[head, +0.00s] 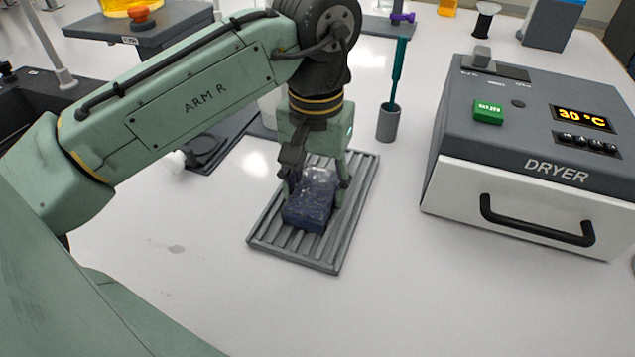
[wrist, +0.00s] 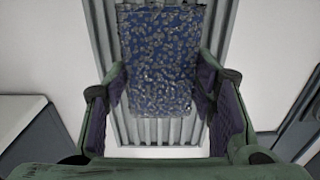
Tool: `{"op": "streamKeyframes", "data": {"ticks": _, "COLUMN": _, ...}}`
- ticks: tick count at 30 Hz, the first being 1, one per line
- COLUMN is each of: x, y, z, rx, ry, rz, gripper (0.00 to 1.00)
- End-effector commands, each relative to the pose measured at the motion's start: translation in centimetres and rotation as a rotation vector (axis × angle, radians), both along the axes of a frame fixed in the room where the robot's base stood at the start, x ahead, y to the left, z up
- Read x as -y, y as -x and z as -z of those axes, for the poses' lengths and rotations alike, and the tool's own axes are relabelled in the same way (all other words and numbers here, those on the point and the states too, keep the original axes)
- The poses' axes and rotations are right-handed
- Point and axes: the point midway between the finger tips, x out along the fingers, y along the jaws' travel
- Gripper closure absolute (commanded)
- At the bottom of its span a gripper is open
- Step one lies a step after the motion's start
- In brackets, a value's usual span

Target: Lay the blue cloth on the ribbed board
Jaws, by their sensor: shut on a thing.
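The blue cloth (head: 308,213) is dark blue with a pale speckled, shiny surface. It is over the grey ribbed board (head: 262,232), near its middle, and also shows in the wrist view (wrist: 160,55). My gripper (head: 318,185) is above the board, shut on the cloth, with a finger at each side of it; the fingers also show in the wrist view (wrist: 163,95). The board's ribs (wrist: 165,132) show around the cloth. I cannot tell how much of the cloth's underside touches the ribs.
The dryer (head: 530,150), reading 30 °C, stands on the right with its handle facing front. A grey cup (head: 388,124) with a teal tool (head: 399,75) stands behind the board. A dark flat plate (head: 215,145) lies behind left. The white table is clear in front.

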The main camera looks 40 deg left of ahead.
Motion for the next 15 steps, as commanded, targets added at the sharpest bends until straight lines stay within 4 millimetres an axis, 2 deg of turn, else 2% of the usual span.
{"op": "streamKeyframes", "data": {"ticks": 7, "x": 0.0, "y": -0.02, "z": 0.4, "rx": 0.0, "ry": 0.001, "rz": 0.001, "gripper": 0.84}}
{"op": "streamKeyframes", "data": {"ticks": 8, "x": -0.01, "y": -0.01, "z": 0.3, "rx": 0.0, "ry": 0.0, "rz": 0.0, "gripper": 0.47}}
{"op": "streamKeyframes", "data": {"ticks": 15, "x": -0.02, "y": -0.02, "z": 0.29, "rx": 0.0, "ry": 0.0, "rz": 0.0, "gripper": 0.31}}
